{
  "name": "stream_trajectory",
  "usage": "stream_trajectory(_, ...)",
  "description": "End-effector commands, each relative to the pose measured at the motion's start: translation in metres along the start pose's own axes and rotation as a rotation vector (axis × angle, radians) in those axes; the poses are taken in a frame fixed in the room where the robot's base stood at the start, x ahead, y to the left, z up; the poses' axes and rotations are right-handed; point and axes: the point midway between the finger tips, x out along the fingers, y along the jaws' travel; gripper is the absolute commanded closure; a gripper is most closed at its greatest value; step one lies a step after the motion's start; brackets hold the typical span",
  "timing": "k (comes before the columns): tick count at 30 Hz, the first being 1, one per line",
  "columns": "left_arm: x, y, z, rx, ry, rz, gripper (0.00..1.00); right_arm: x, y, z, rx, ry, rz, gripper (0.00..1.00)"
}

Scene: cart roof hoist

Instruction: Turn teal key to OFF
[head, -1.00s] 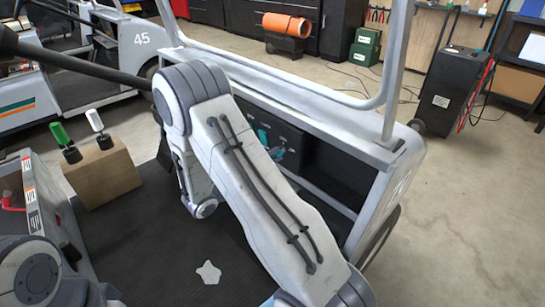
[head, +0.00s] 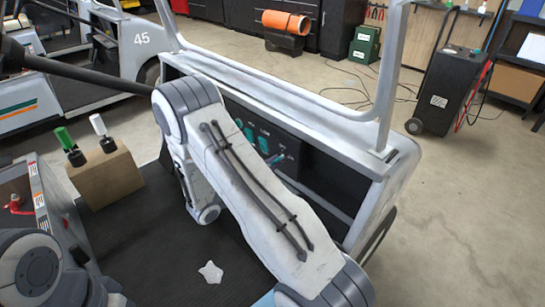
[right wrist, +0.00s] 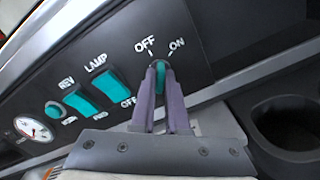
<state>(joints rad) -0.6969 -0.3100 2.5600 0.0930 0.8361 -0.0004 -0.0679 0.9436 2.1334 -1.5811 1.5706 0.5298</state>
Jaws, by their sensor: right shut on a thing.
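The teal key (right wrist: 160,80) is on the dark dash panel (right wrist: 110,65) of the cart, below the white words OFF and ON. Its visible part stands about upright in the right wrist view, between the two words, and I cannot tell its exact setting. My right gripper (right wrist: 161,84) is shut on the key, one purple-grey finger on each side. My left gripper is not in view.
Teal LAMP (right wrist: 107,86) and REV (right wrist: 79,104) switches, a round teal button (right wrist: 54,110) and a gauge (right wrist: 33,129) lie left of the key. A cup recess (right wrist: 288,125) is at right. The cart's grey frame (head: 350,118) rises behind the panel.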

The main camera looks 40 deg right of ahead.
Motion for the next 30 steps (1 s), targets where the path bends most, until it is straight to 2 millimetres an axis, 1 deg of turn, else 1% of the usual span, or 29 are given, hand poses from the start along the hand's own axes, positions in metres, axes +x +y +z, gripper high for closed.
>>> stream_trajectory(1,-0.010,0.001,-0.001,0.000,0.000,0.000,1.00,-0.001,0.002,0.004,-0.049,0.002,0.000,1.00)
stream_trajectory(12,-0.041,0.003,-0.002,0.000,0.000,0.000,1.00,-0.001,0.001,0.002,-0.373,0.002,0.001,1.00)
stream_trajectory(21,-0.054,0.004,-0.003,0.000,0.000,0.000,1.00,-0.001,0.000,0.001,-0.542,0.002,0.002,1.00)
stream_trajectory(30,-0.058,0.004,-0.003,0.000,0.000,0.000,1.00,-0.001,-0.001,0.000,-0.607,0.002,0.002,1.00)
